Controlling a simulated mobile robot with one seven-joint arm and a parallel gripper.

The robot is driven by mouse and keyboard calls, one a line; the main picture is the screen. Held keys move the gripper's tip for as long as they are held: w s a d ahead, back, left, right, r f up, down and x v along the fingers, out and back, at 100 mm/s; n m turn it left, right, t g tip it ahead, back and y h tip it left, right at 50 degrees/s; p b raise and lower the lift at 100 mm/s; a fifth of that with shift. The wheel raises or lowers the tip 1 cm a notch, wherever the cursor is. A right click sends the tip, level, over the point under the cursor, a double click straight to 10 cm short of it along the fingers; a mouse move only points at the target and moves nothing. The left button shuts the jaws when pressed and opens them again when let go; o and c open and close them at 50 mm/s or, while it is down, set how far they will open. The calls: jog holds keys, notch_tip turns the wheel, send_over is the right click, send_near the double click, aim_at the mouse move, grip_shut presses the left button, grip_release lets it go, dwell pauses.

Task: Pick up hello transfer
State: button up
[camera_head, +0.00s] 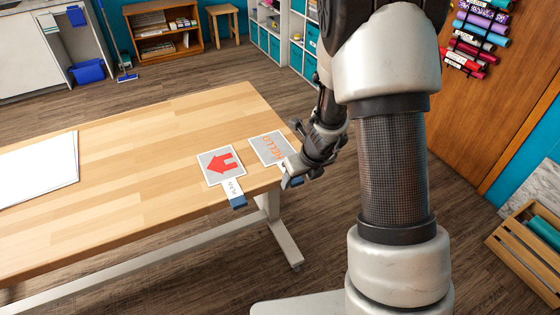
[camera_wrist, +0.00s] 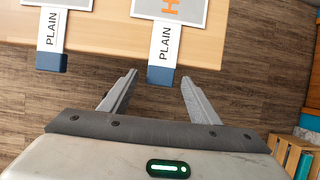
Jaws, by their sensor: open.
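The hello transfer (camera_head: 270,148) is a light grey square sheet with orange HELLO lettering, lying at the right end of the wooden table (camera_head: 130,135). In the wrist view only part of the hello transfer (camera_wrist: 196,10) shows, with an orange H. A white strip reading PLAIN (camera_wrist: 165,44) with a blue end (camera_wrist: 161,76) extends from it past the table edge. My gripper (camera_head: 292,174) is at that table edge. In the wrist view my gripper (camera_wrist: 158,76) is open, its two fingers apart on either side of the blue end, with nothing clamped.
A red arrow transfer (camera_head: 222,165) with its own PLAIN strip and blue end lies left of the hello transfer. White sheets (camera_head: 40,165) lie farther left. A wooden crate (camera_head: 525,245) stands on the floor at right. Floor before the table is clear.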

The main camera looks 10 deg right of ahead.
jog(key=shift+c, duration=0.2)
jog(key=c, duration=1.1)
jog(key=shift+r, duration=0.15)
notch_tip(320, 180, up, 10)
jog(key=p, duration=0.7)
jog(key=shift+o, duration=1.4)
grip_shut()
